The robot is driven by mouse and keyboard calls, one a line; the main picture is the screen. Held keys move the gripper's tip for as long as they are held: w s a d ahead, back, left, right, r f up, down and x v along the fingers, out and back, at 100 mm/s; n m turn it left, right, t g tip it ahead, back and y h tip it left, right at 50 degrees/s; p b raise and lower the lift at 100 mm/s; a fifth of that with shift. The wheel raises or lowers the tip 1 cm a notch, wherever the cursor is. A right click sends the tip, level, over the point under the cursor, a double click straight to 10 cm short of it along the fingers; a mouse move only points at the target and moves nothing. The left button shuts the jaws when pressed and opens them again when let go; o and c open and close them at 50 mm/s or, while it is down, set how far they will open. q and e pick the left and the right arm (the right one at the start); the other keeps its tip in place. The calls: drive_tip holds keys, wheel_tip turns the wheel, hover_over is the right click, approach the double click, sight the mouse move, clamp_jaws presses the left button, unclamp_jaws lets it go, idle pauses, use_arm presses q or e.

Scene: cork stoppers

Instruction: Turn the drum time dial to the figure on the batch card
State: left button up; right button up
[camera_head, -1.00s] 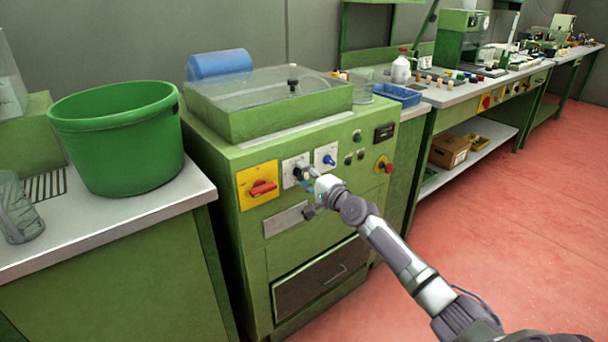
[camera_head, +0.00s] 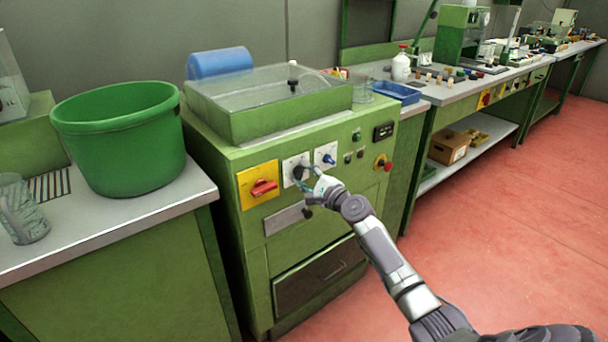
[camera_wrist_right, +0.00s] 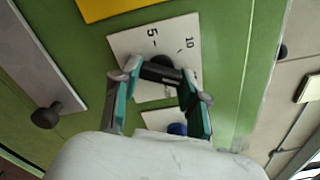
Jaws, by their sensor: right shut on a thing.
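The time dial is a black knob (camera_wrist_right: 160,70) on a white plate (camera_wrist_right: 122,45) marked with figures including 5 and 10. In the head view the dial's plate (camera_head: 290,163) is on the green machine's front, between the yellow plate with a red switch and the blue knob's plate. My right gripper (camera_head: 304,178) is at the dial; in the right wrist view its fingers (camera_wrist_right: 160,78) are shut on the black knob from both sides. The fingers cover part of the scale, and I cannot read the setting. I cannot make out a batch card. My left gripper is not in view.
The red switch (camera_head: 263,187), blue knob (camera_head: 328,159) and red stop button (camera_head: 385,163) are close by on the panel. A grey plate (camera_head: 284,219) is below the dial. A green tub (camera_head: 120,150) stands on the left bench. Red floor (camera_head: 520,230) is open at right.

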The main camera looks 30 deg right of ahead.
idle(0.3)
drive_tip(key=o, duration=1.1)
drive_tip(key=shift+o, duration=0.2)
drive_tip(key=shift+s, duration=0.15)
drive_tip(key=s+d, duration=0.1)
drive_tip(key=s, duration=1)
drive_tip(key=shift+s, duration=0.4)
